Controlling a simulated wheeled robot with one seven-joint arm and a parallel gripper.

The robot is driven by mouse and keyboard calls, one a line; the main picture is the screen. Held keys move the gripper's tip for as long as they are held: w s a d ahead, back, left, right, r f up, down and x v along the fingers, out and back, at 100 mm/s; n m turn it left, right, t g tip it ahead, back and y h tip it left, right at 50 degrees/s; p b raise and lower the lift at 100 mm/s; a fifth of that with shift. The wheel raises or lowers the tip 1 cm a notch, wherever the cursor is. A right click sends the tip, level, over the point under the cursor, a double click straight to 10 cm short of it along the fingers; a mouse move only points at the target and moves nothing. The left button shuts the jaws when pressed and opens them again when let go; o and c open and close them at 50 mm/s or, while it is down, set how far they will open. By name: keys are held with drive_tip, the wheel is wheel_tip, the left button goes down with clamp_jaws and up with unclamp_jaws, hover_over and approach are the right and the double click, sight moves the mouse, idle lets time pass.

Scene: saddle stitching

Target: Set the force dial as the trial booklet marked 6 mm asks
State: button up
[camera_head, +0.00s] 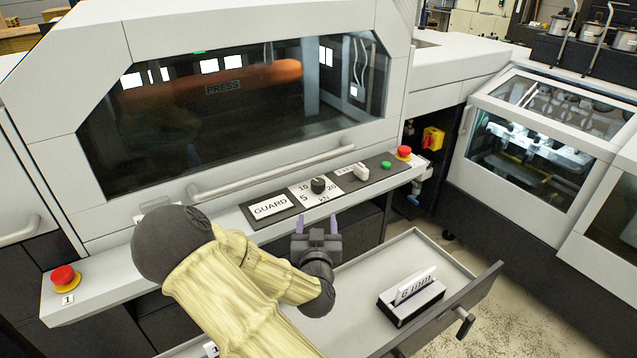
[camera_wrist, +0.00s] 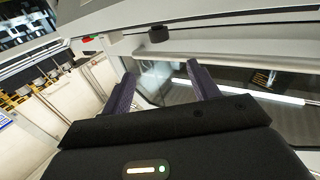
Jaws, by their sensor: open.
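The force dial (camera_head: 318,185) is a black knob on a white plate marked 5, 10, 20 and kN, on the press's front panel. Its pointer setting is too small to read. My gripper (camera_head: 316,226) is open and empty, just below and in front of the dial, apart from it. In the wrist view its two purple fingers (camera_wrist: 162,80) are spread with nothing between them. A dark round knob (camera_wrist: 157,34) shows beyond them; I cannot tell for sure that it is the dial. A white booklet (camera_head: 414,284) with hard-to-read lettering stands in a black holder (camera_head: 405,311).
The holder is in an open drawer (camera_head: 386,257) right of my arm. The panel also carries a GUARD label (camera_head: 270,207), a white lever (camera_head: 360,171), a green button (camera_head: 386,165) and a red stop button (camera_head: 404,152). A handrail (camera_head: 270,174) runs behind the panel.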

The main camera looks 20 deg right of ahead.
sight(318, 187)
drive_tip(key=p+x, duration=0.4)
drive_tip(key=x, duration=1.3)
drive_tip(key=shift+w, duration=0.25)
drive_tip(key=c, duration=1)
